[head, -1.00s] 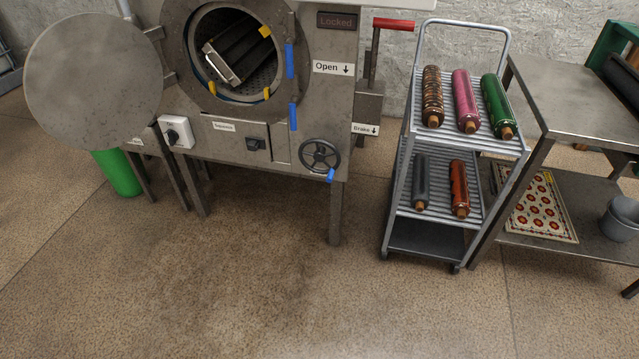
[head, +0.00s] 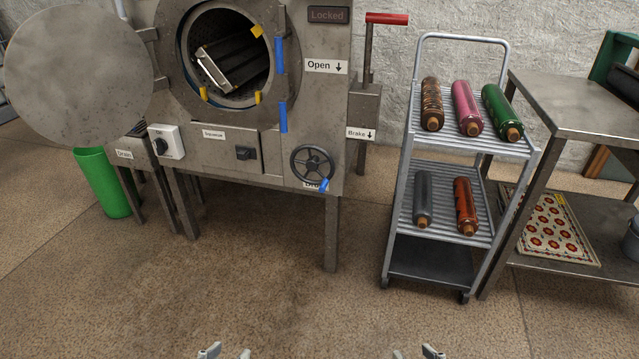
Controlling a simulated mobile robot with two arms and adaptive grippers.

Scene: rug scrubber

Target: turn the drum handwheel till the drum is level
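The drum handwheel (head: 312,163) is a dark spoked wheel with a blue grip at its lower right, low on the front of the steel machine. The drum (head: 236,62) shows through the round open doorway; the frame inside it sits tilted. Blue and yellow marks are around the opening. My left gripper (head: 226,352) and my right gripper (head: 416,353) just show at the bottom edge, far below and in front of the handwheel. Each has its two fingertips apart with nothing seen between them. The rest of both grippers is cut off.
The round door (head: 80,75) stands open at the left. A red-handled brake lever (head: 386,19) is right of the machine. A grey cart (head: 402,220) with rolled rugs and a steel table (head: 580,100) stand further right. The floor (head: 270,300) in front is clear.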

